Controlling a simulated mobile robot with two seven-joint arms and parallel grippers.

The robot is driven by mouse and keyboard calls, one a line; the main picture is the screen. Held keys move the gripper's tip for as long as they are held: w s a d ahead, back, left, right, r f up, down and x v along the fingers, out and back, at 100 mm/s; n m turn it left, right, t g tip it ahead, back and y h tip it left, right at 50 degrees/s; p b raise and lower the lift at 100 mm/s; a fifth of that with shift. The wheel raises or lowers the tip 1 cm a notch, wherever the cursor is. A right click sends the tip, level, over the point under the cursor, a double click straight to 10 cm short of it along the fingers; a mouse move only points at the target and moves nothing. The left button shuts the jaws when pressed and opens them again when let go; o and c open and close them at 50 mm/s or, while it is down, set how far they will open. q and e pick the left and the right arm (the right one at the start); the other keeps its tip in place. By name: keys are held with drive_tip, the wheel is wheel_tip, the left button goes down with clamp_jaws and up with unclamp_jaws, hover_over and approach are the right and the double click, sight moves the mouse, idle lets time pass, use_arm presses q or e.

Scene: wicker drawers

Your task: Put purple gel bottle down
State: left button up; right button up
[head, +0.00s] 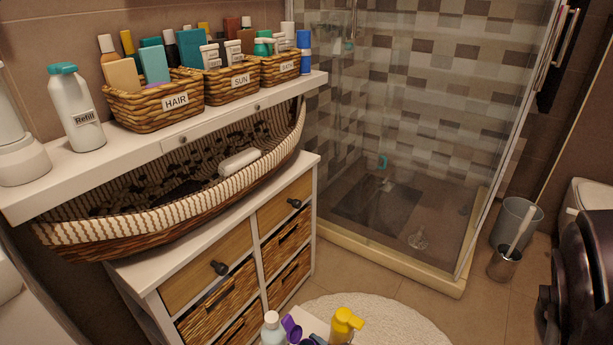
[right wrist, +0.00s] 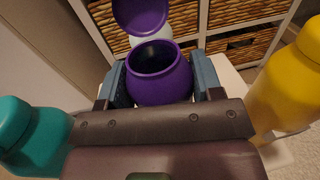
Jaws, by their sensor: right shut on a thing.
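The purple gel bottle (right wrist: 160,82) is between the two fingers of my right gripper (right wrist: 161,88) in the right wrist view. The gripper is shut on it. Its round purple lid (right wrist: 141,14) is flipped open, and the dark mouth shows. Its base is hidden, so I cannot tell whether it touches the surface below. My left gripper is not in view.
A teal bottle (right wrist: 30,135) and a yellow bottle (right wrist: 292,85) stand close on either side of my right gripper. A white surface (head: 312,323) lies beneath. Wicker drawers (head: 289,276) stand behind. Labelled baskets (head: 156,104) fill the shelf.

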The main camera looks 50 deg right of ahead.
drive_tip(key=shift+s+f, duration=0.1)
drive_tip(key=shift+f, duration=0.15)
drive_tip(key=o, duration=1.3)
drive_tip(key=shift+r, duration=0.1)
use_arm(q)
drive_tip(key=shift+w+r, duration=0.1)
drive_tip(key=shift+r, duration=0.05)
use_arm(e)
drive_tip(key=shift+r, duration=0.1)
use_arm(q)
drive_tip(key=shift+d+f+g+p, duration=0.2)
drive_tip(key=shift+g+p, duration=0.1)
drive_tip(key=shift+p, duration=0.6)
use_arm(e)
drive_tip(key=s+a, duration=0.1)
drive_tip(key=s, duration=1.1)
drive_tip(key=shift+r, duration=0.2)
drive_tip(key=shift+w+r, duration=0.1)
drive_tip(key=shift+w, duration=0.05)
